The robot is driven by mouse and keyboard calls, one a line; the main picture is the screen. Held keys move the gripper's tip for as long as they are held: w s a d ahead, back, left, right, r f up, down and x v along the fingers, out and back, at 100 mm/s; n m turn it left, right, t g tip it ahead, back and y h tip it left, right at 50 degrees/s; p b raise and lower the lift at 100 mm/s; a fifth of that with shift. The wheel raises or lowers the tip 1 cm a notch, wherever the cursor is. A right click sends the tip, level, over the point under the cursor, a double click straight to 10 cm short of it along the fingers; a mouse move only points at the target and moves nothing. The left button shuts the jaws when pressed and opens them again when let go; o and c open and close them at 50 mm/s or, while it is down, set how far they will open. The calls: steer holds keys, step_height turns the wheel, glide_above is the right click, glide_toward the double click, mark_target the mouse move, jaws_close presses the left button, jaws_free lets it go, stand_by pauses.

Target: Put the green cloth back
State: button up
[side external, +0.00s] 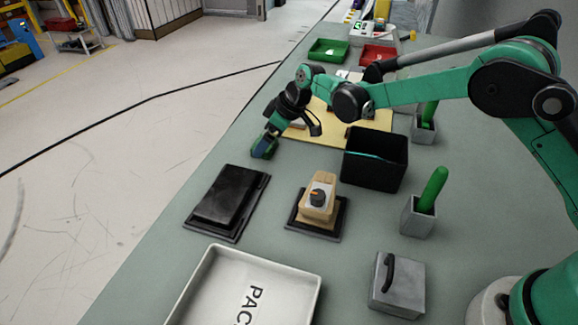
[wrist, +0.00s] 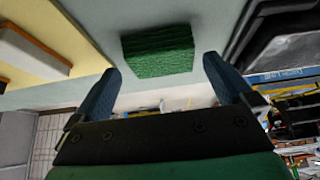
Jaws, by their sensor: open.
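The green cloth (wrist: 158,48) shows in the wrist view as a thick, rough-textured block lying on the grey-green table. It lies ahead of and between the spread blue fingers of my gripper (wrist: 163,72), and neither finger visibly touches it. In the side view my gripper (side external: 265,148) is low over the table near its left edge, between the black tray and the yellow board. The gripper is open and empty. I cannot clearly pick out the cloth in the side view, where the fingers seem to cover it.
A black tray (side external: 228,202) lies just in front of my gripper, and a yellow board (side external: 345,142) lies behind. A black open bin (side external: 374,172) stands to the right. A tan block on a black base (side external: 317,205), a grey holder (side external: 418,217) and a white tray (side external: 202,294) stand nearer.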

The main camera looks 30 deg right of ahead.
steer(key=s+d+r+m+t+h, duration=0.1)
steer(key=s+d+r+m, duration=0.1)
steer(key=s+d+r, duration=0.45)
steer(key=s+d+r+m+h, duration=0.1)
steer(key=s+d+r+m, duration=0.15)
steer(key=s+r, duration=0.55)
steer(key=s+d+f+m+t+h, duration=0.2)
steer(key=s+d+m, duration=0.2)
steer(key=s, duration=0.5)
steer(key=shift+s+d, duration=0.25)
steer(key=shift+d, duration=0.05)
